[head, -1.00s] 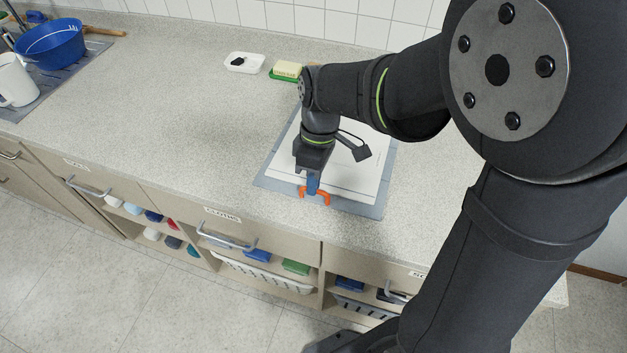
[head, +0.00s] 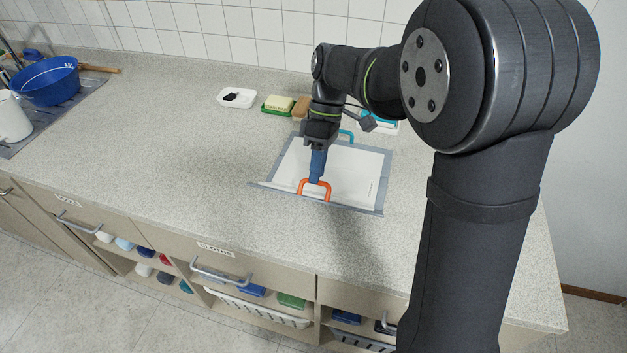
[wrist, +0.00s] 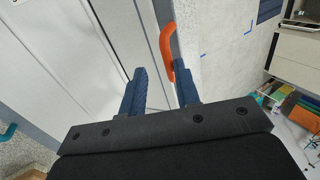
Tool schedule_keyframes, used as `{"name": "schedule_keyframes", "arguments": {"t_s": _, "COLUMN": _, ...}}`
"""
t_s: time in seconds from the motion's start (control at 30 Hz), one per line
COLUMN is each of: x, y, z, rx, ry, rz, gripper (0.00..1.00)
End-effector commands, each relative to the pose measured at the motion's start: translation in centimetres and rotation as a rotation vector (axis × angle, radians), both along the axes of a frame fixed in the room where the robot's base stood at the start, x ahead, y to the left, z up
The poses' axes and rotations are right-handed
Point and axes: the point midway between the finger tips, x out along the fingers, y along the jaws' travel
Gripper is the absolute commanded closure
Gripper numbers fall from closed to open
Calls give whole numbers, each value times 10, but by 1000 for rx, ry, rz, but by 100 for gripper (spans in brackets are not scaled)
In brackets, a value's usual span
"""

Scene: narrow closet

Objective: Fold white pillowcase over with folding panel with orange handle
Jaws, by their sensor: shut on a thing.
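The grey folding board (head: 384,168) lies on the counter with the white pillowcase (head: 358,172) spread flat over it. The orange handle (head: 327,186) is at the board's front edge, and this front panel looks slightly raised. A teal handle (head: 347,134) shows at the back edge. My gripper (head: 316,181) is shut on the orange handle from above. In the wrist view, the blue fingers of my gripper (wrist: 161,77) are at the orange handle (wrist: 167,42), beside the white cloth (wrist: 95,45). My arm hides part of the board's back.
Behind the board are a white dish (head: 237,98), a green tray with a yellow block (head: 279,103) and a brown block (head: 302,105). A blue basin (head: 45,82) and white jug (head: 12,120) stand far left. The counter (head: 170,140) left of the board is clear.

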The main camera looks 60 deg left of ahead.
Motion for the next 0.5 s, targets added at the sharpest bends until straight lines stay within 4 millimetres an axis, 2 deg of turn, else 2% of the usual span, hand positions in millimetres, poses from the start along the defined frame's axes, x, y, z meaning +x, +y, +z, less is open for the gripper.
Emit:
{"name": "schedule_keyframes", "arguments": {"t_s": 0.03, "x": 9, "y": 6, "z": -9, "rx": 1, "ry": -13, "rz": -6, "gripper": 100}}
{"name": "schedule_keyframes", "arguments": {"t_s": 0.5, "x": 44, "y": 40, "z": -19, "rx": -5, "ry": -10, "rz": -5, "gripper": 100}}
